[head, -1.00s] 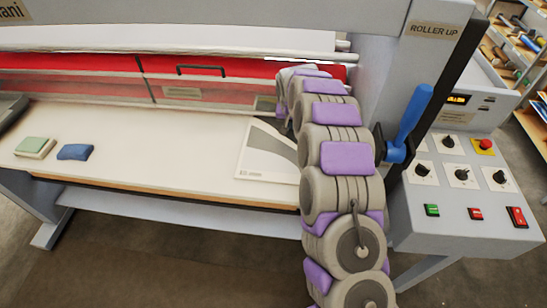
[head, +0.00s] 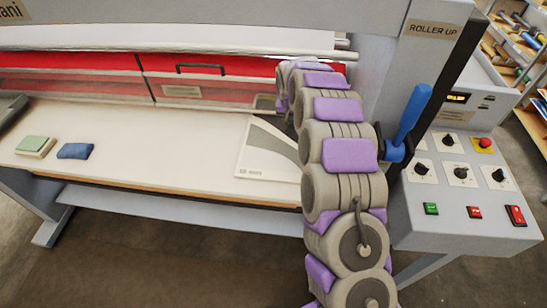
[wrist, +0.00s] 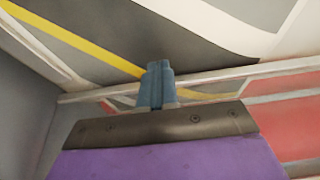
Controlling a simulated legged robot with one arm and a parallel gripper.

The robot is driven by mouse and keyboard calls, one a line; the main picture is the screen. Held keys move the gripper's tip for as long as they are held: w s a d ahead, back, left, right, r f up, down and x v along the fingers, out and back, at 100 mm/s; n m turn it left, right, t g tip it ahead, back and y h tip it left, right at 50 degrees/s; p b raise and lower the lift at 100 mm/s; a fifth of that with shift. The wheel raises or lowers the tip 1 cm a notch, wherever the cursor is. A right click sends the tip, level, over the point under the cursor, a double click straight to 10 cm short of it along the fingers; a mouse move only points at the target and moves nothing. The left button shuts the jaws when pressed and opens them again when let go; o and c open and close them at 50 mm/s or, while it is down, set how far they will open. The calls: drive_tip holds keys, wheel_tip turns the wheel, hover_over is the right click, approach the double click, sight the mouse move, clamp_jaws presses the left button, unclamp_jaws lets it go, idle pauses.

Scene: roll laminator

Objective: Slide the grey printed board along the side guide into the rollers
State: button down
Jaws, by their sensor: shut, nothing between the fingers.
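The grey printed board (head: 262,150) lies flat on the cream feed table (head: 150,140) in the head view. It has a pale margin and a grey curved print, and my arm covers its right part. In the wrist view a dark grey printed surface with a white curve (wrist: 205,32) and a yellow stripe fills the top; it looks like the board. My gripper (wrist: 157,72) shows there as blue-grey fingers, closed together and empty, in front of that surface; contact cannot be told. In the head view my arm hides the fingertips. The side guide cannot be made out clearly.
A green-topped pad (head: 35,146) and a blue pad (head: 75,151) lie at left. A blue-handled lever (head: 410,115) and the control box (head: 465,190) stand right of my arm.

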wheel_tip(320, 180, up, 5)
drive_tip(key=shift+r+p, duration=0.1)
drive_tip(key=shift+p, duration=0.6)
